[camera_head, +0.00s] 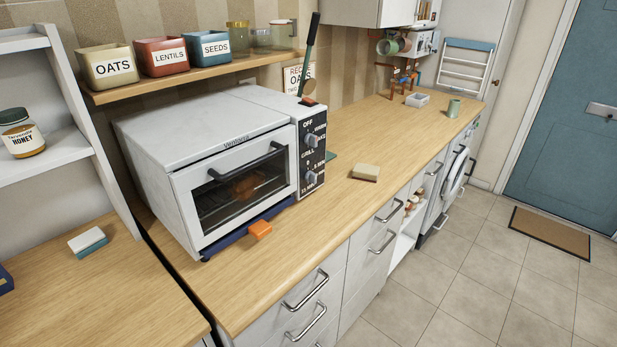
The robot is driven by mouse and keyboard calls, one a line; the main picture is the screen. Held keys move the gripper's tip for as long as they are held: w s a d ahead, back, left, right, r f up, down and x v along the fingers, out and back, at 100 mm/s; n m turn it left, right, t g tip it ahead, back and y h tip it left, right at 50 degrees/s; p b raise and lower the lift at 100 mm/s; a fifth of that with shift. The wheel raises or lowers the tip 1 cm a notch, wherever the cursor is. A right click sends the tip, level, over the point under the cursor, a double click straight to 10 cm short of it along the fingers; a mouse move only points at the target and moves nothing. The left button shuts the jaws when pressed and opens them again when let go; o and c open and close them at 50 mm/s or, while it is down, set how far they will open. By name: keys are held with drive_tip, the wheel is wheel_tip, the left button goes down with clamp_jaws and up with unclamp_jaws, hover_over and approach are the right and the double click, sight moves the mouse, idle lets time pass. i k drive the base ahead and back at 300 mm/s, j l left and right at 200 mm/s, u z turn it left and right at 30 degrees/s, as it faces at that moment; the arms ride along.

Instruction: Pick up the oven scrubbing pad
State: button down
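Two pad-like blocks are in view, and neither carries a readable label. A beige pad with a darker brown underside (365,172) lies flat on the wooden worktop, to the right of the white mini oven (235,150). A white and blue pad (88,240) lies on the separate wooden counter at the left, below the shelves. The oven's glass door is closed, and something brownish shows dimly inside. My gripper is not in view.
A small orange block (260,230) is at the oven's front, by a dark blue strip under the door. Drawer handles (306,290) stick out below the worktop edge. A shelf with labelled tubs (164,56) hangs above the oven. The worktop around the beige pad is clear.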

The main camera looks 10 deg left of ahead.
sight(364, 172)
drive_tip(key=i+l+u, duration=0.4)
drive_tip(key=i, duration=0.2)
drive_tip(key=i+l+u, duration=0.35)
drive_tip(key=i+l, duration=0.25)
